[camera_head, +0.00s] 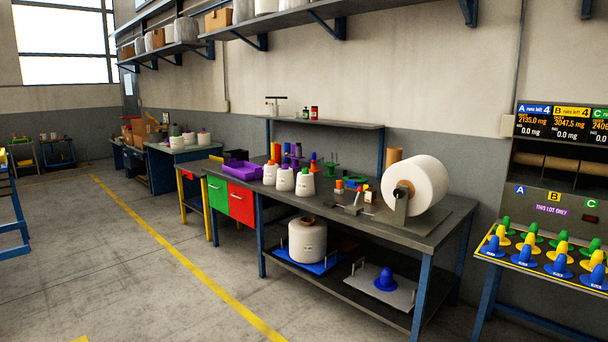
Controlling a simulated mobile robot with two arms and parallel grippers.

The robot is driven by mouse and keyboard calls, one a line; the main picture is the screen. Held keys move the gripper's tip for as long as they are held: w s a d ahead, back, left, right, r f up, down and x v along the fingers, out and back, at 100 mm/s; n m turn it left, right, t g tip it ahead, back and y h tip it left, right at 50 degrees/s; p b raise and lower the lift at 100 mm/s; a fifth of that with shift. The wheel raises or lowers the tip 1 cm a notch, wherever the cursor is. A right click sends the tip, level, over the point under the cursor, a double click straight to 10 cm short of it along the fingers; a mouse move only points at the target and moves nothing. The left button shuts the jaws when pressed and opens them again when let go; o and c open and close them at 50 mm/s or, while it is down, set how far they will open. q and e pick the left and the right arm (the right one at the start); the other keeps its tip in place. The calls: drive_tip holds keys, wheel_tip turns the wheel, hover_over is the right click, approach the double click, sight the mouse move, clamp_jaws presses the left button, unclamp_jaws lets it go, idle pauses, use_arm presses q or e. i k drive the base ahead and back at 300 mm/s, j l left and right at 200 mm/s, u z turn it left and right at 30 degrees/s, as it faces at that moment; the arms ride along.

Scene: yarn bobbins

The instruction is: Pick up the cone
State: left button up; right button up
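Several white yarn cones with coloured tops stand upright on the workbench, among them one at the front (305,185). A larger white cone (307,240) stands on a blue plate (320,267) on the bench's lower shelf. A small blue cone (385,280) sits on a grey plate (405,294) to its right. Several green, yellow and blue cones stand in rows on the rack at the right, such as a blue one (558,265). I cannot tell which cone the task means. Neither of my grippers is in view.
The workbench (420,236) carries a large white roll (421,184) on a stand, a purple tray (243,169) and small tools. Green (217,194) and red (241,203) drawers hang beneath it. Open floor (130,270) with a yellow line lies at the left.

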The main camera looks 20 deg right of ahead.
sight(285, 181)
drive_tip(key=i+l+z, duration=0.2)
drive_tip(key=i+z, duration=0.15)
drive_tip(key=i, duration=1.05)
drive_tip(key=i+j+z, duration=0.3)
drive_tip(key=i, duration=1.05)
drive_tip(key=l, duration=0.15)
